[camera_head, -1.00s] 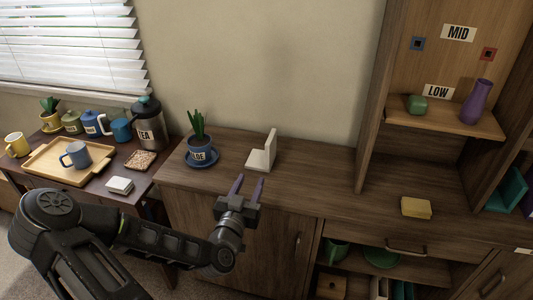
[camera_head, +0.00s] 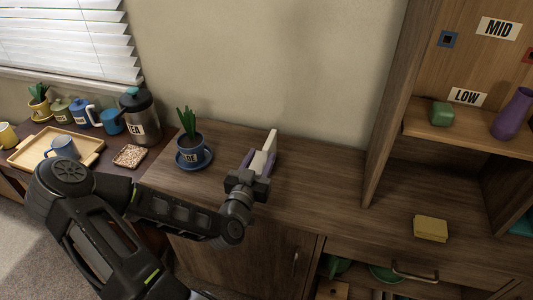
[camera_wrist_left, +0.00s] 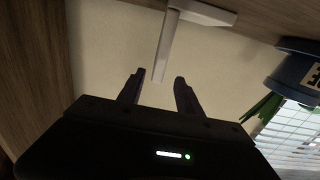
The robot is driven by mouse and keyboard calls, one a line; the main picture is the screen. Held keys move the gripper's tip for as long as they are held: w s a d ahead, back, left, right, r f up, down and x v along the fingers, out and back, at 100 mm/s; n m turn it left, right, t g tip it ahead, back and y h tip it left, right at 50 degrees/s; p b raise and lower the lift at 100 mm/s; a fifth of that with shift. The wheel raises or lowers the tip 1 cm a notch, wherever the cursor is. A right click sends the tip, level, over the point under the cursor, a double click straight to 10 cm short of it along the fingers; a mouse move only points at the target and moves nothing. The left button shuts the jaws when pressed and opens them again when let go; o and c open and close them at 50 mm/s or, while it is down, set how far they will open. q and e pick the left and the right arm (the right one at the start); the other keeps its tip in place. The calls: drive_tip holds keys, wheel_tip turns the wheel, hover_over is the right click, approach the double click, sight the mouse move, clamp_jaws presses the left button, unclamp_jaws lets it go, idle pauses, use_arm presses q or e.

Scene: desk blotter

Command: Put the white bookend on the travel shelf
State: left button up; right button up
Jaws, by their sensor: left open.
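The white bookend (camera_head: 271,143) stands upright on the wooden counter near the wall, right of the potted plant. My left gripper (camera_head: 260,159) is open at the bookend, its purple fingers partly covering it in the head view. In the left wrist view the bookend (camera_wrist_left: 167,47) shows as an L-shape just beyond the open left gripper (camera_wrist_left: 159,77), with no clear contact. A wooden shelf (camera_head: 467,136) is at the right, below a LOW label; no label reading "travel" shows. My right gripper is not in view.
A plant in a blue pot (camera_head: 192,155) stands close left of the bookend. A yellow block (camera_head: 430,228) lies on the counter at right. The counter between bookend and yellow block is clear.

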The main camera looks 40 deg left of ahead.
sight(275, 130)
use_arm(q)
drive_tip(key=shift+x, duration=1.3)
drive_tip(key=x, duration=0.5)
drive_tip(key=shift+w+d+r+p, duration=0.15)
drive_tip(key=shift+p, duration=0.25)
drive_tip(key=shift+c, duration=0.3)
clamp_jaws()
drive_tip(key=shift+r, duration=0.1)
idle(0.4)
